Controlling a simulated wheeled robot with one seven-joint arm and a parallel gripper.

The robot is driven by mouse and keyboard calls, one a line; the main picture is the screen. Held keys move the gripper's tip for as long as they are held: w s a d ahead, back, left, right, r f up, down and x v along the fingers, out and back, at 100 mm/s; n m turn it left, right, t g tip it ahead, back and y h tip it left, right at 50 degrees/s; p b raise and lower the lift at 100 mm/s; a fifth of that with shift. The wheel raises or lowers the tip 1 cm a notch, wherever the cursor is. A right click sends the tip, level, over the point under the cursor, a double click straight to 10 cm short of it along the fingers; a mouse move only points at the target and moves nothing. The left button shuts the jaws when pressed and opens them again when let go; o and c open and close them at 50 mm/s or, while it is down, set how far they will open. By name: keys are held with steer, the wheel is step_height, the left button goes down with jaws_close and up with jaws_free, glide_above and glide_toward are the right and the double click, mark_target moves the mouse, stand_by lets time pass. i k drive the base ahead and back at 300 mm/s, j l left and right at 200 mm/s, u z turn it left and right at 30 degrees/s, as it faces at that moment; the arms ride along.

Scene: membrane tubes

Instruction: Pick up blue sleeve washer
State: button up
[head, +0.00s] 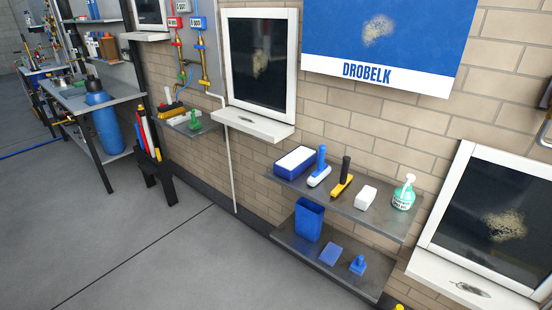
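A window washer with a blue upright handle and a white sleeve base (319,173) stands on the upper grey wall shelf (325,204). It is the thing that best fits the blue sleeve washer. It stands between a blue and white box (294,161) on its left and a tool with a black handle and yellow base (342,180) on its right. My gripper is not in view.
A white block (365,197) and a green bottle with white pump (403,194) stand farther right on that shelf. The lower shelf (305,252) holds a blue bin (309,220) and smaller blue items. Window frames flank the shelves. The floor at left front is clear.

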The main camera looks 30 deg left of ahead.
mark_target(323, 170)
steer(key=i+j+u, duration=0.1)
steer(key=i+u, duration=0.15)
steer(key=u, duration=0.2)
steer(key=i+u, duration=0.2)
steer(key=u, duration=0.3)
steer(key=i+l+u, duration=0.1)
steer(key=i+u, duration=0.15)
steer(key=u, duration=0.2)
steer(key=i+j+u, duration=0.1)
steer(key=i+u, duration=0.35)
steer(key=i, duration=0.15)
